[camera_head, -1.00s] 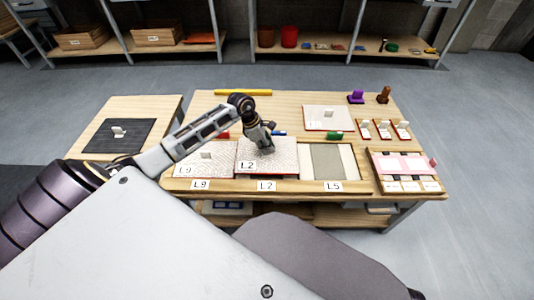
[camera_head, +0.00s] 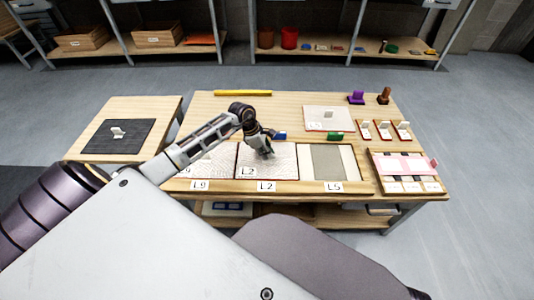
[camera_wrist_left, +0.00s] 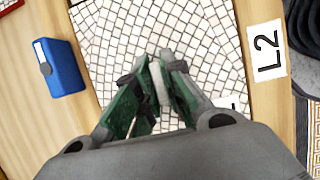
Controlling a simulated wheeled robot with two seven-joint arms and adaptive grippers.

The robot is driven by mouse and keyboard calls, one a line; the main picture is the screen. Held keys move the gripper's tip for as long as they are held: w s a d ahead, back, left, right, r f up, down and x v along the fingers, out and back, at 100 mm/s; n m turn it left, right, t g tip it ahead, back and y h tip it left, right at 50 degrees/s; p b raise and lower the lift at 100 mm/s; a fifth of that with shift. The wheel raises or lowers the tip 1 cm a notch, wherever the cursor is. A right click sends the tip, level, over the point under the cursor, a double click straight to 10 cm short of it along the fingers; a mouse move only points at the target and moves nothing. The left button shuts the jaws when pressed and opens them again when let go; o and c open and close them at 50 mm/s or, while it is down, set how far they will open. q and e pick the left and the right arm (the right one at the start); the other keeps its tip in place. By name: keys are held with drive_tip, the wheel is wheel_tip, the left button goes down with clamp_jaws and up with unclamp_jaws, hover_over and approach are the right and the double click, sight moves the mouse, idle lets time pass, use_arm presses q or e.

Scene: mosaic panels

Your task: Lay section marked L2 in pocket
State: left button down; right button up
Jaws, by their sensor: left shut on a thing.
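The section marked L2 (camera_head: 284,168) is a pale mosaic panel over the middle pocket of the tray, behind the printed label L2 (camera_head: 266,186). In the head view it looks level with the tray; whether it is fully down is hard to tell. My left gripper (camera_head: 266,152) stands over it, shut on its upright white handle. In the left wrist view the green fingers (camera_wrist_left: 160,82) close around the handle (camera_wrist_left: 159,88), and the panel (camera_wrist_left: 210,35) lies below, its edge close beside the label (camera_wrist_left: 267,50). My right gripper is not in view.
The L9 section (camera_head: 222,165) fills the left pocket, partly behind my arm. The L5 pocket (camera_head: 330,160) on the right is empty. Blue (camera_head: 280,135) and green (camera_head: 335,136) blocks stand behind the tray. Another panel with a handle (camera_head: 322,125) lies farther back.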

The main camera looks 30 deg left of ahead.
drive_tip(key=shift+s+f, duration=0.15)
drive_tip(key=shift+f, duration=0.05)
use_arm(q)
drive_tip(key=c, duration=2)
unclamp_jaws()
drive_tip(key=shift+f, duration=0.1)
drive_tip(key=o, duration=0.5)
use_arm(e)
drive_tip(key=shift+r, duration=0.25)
use_arm(q)
drive_tip(key=shift+r, duration=0.2)
drive_tip(key=shift+s+a+r, duration=0.1)
drive_tip(key=shift+a+r, duration=0.15)
drive_tip(key=shift+r, duration=0.35)
drive_tip(key=shift+p+v, duration=1.15)
drive_tip(key=shift+v, duration=4.15)
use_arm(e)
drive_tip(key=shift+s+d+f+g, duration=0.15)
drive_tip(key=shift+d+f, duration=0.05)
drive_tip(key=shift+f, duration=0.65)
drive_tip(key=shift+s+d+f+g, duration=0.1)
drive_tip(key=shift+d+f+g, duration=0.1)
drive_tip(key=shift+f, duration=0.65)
